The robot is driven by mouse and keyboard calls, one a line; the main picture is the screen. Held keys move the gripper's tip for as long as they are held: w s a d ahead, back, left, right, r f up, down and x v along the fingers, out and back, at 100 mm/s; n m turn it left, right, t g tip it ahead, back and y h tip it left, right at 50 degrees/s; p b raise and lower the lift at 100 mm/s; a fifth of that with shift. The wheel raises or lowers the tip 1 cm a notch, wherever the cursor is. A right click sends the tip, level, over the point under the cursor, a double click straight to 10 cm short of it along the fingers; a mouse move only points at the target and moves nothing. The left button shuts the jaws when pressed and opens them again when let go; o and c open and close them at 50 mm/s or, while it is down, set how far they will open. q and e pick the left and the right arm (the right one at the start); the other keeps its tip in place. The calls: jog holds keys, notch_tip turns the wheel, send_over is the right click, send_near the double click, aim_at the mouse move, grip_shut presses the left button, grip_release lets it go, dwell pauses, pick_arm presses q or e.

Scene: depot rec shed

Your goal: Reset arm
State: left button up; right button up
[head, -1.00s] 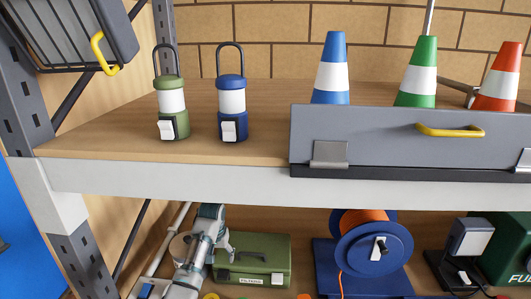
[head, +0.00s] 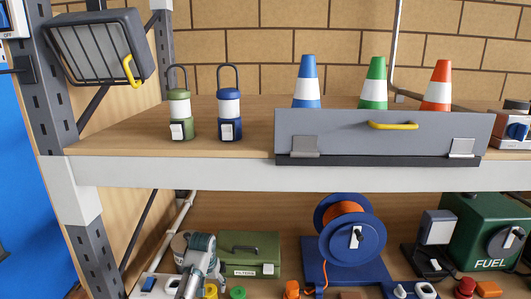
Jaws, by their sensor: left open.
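My left gripper (head: 214,266) is low in the head view, left of the middle, in front of the lower shelf. Its grey and teal arm comes up from the bottom edge. Its jaws are small in the picture and look open, with nothing seen between them. It overlaps the left end of a green box (head: 252,257) with a dark handle; I cannot tell whether they touch. My right gripper is not in view.
The upper shelf (head: 180,172) holds a green lantern (head: 180,107), a blue lantern (head: 229,104) and a grey drawer front (head: 350,138) before three cones. Below stand a blue cable reel (head: 370,240) and a green fuel can (head: 462,235). A grey upright (head: 60,110) stands left.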

pick_arm(q)
jog(key=s+f+m, duration=0.1)
jog(key=s+f, duration=0.7)
jog(key=f, duration=0.3)
jog(key=s+f, duration=0.8)
jog(key=f, duration=0.4)
jog(key=s+a+t, duration=0.2)
jog(key=s+a, duration=0.1)
jog(key=s, duration=2.7)
notch_tip(320, 180, down, 28)
jog(key=s+f+g+b, duration=0.1)
jog(key=s+b, duration=0.1)
jog(key=s+a+f+g, duration=0.1)
jog(key=s+a+f, duration=0.2)
jog(key=s+f, duration=1.2)
jog(key=shift+s+m+b, duration=0.3)
jog(key=shift+s+m, duration=0.1)
jog(key=shift+s, duration=0.5)
